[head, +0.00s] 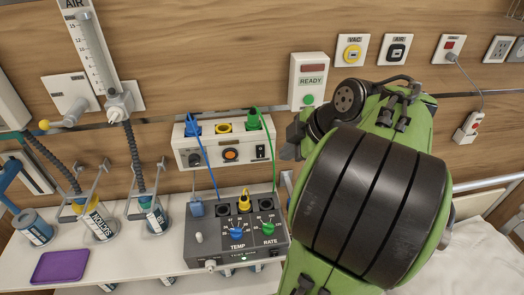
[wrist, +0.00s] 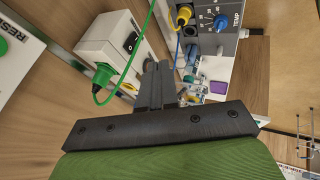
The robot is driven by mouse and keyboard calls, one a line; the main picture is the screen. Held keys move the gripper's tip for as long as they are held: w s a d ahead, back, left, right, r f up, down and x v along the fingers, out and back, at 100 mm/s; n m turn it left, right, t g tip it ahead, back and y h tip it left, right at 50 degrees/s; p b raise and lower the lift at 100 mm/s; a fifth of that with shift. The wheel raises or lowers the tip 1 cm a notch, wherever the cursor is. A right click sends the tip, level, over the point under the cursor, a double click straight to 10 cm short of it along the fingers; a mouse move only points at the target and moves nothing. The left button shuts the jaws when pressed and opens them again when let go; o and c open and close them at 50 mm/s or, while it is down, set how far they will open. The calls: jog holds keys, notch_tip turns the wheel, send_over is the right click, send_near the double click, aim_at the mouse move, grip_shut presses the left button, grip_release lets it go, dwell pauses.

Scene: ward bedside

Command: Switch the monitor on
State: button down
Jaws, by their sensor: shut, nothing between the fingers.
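No screen shows, and I cannot tell which unit is called the monitor. A white box (head: 215,143) on the wall has blue, yellow and green plugs on top, an orange button and a black rocker switch (head: 261,152). In the wrist view the white box (wrist: 95,40) shows its rocker switch (wrist: 132,42) and green plug (wrist: 103,73). Which way the rocker is set is unclear. My gripper (wrist: 162,72) is shut and empty, its fingertips near that box, apart from the switch. In the head view my green arm is right of the box and mostly hides the gripper.
A grey unit (head: 270,251) with TEMP and RATE dials stands on the shelf below. Blue and green cables hang from the box. A READY box (head: 308,97) is on the wall above. Jars and a purple tray (head: 60,266) are left; a bed (head: 470,260) is right.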

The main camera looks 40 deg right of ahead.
aim_at(260, 152)
jog(key=w+d+f+b, duration=0.1)
jog(key=w+f+b, duration=0.2)
jog(key=w+f, duration=0.5)
jog(key=shift+w+d+f, duration=0.4)
jog(key=shift+w, duration=0.2)
